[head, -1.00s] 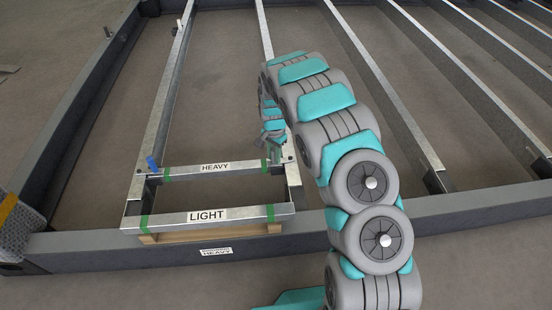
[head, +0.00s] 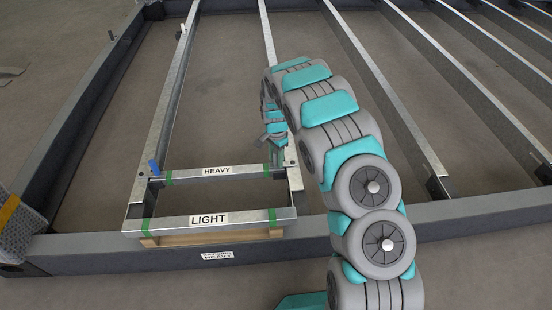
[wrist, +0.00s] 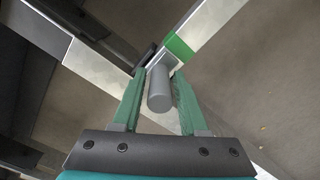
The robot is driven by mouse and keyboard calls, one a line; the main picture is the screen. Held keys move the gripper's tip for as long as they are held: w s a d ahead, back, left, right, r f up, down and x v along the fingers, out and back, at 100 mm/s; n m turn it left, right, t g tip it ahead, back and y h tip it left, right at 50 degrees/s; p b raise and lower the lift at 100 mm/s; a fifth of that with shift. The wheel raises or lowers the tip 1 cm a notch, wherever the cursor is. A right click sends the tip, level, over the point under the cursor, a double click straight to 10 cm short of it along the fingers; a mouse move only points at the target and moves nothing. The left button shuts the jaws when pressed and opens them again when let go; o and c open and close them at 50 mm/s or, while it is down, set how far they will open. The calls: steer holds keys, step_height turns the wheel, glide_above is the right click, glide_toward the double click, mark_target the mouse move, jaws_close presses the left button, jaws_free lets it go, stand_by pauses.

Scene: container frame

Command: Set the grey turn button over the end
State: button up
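The grey turn button shows in the wrist view as a grey cylindrical knob (wrist: 159,90), beside a green-banded end of a metal bar (wrist: 178,46). My gripper (wrist: 160,76) has its two green fingers on either side of the knob, with narrow gaps visible, so it looks open around it. In the head view my gripper (head: 276,155) points down at the right end of the HEAVY bar (head: 220,172); the arm and fingers largely hide the grey button there. A blue turn button (head: 154,167) stands upright at the bar's left end.
The LIGHT bar (head: 190,222) lies nearer, parallel to the HEAVY bar, with a wooden strip (head: 215,237) below. Metal rails (head: 172,110) run away from the dark front beam (head: 100,250). Floor shows between the rails.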

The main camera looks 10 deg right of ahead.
steer(key=shift+o, duration=1)
steer(key=shift+r, duration=0.1)
step_height(320, 180, up, 7)
steer(key=shift+r, duration=0.35)
